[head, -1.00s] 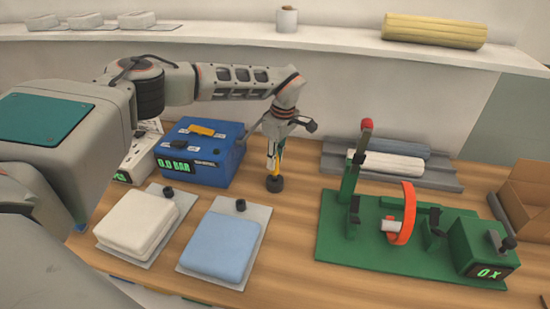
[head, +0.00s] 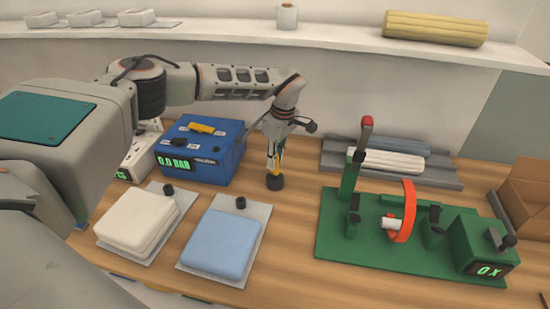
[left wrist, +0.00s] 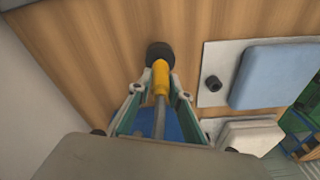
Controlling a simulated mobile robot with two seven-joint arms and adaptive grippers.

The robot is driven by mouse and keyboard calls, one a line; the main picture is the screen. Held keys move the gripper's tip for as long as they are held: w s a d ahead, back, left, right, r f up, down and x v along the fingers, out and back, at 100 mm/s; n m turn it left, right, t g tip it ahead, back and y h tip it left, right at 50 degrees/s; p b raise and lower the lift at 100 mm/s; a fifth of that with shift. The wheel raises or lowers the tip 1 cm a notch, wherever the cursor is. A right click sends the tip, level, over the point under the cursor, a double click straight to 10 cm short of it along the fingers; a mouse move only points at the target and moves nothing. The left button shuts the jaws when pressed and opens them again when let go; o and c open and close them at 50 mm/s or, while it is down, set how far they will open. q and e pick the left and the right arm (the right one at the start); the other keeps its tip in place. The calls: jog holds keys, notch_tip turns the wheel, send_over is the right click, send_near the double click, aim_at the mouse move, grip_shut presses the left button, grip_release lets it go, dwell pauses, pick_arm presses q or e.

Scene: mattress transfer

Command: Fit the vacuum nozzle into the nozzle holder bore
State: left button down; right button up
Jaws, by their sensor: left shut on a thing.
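My left gripper (head: 274,160) is shut on the vacuum nozzle, a slim tool with a grey shaft and a yellow section (left wrist: 160,80). I cannot tell whether this piece is the nozzle's cup or the holder, so no bore is clearly visible. My right gripper is out of view.
A blue box (head: 203,165) reading 0.0 BAR stands left of my gripper. White (head: 138,222) and blue (head: 220,245) pads lie in front on grey plates. A green fixture (head: 345,255) with an orange ring (head: 406,225) stands right. Bare table separates it from my gripper.

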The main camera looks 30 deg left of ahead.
pick_arm(q)
jog(key=shift+f, duration=1.05)
dwell(0.5)
jog(key=c, duration=1.8)
grip_release()
jog(key=r, duration=0.4)
jog(key=d+r, duration=0.1)
jog(key=r, duration=0.7)
jog(key=shift+d, duration=0.25)
